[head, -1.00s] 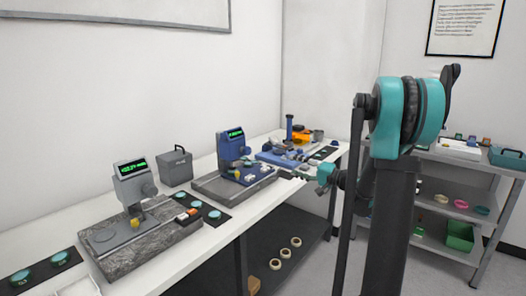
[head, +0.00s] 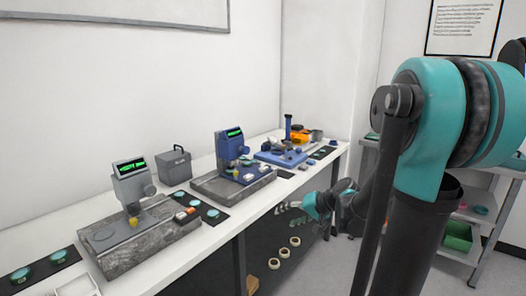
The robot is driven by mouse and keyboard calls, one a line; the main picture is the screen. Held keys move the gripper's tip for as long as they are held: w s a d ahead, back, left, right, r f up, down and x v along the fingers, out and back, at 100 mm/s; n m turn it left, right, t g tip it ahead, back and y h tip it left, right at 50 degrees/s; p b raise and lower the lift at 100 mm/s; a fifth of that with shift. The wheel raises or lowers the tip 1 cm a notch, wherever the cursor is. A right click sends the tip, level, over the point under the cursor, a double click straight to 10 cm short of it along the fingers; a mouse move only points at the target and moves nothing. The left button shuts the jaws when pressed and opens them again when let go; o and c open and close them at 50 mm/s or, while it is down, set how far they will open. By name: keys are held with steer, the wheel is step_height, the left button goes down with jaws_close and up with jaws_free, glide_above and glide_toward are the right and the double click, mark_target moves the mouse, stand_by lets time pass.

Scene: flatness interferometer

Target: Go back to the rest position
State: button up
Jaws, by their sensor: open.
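My gripper (head: 286,207) shows in the head view at the end of my teal and dark arm. It is in front of the long white bench's front edge, just below the bench top, with its fingers pointing left. It is open and nothing shows between its fingers. It is apart from the instruments on the bench. My large teal arm joint fills the right of the view and hides part of the room behind it.
On the bench (head: 30,240) stand a grey instrument (head: 131,184), a blue instrument (head: 231,148), a dark case (head: 174,166) and a blue stand (head: 281,157). Rolls of tape (head: 283,253) lie on the lower shelf. A shelf unit with a green bin (head: 458,236) stands at right.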

steer(key=s+d+f+n+g+h, duration=0.1)
steer(key=s+d+f+h, duration=0.3)
steer(key=s, duration=0.5)
steer(key=s+d+f+n+g+h, duration=0.1)
steer(key=s+d+f+h, duration=0.3)
steer(key=s, duration=0.5)
steer(key=shift+d+f, duration=0.9)
steer(key=shift+d, duration=0.2)
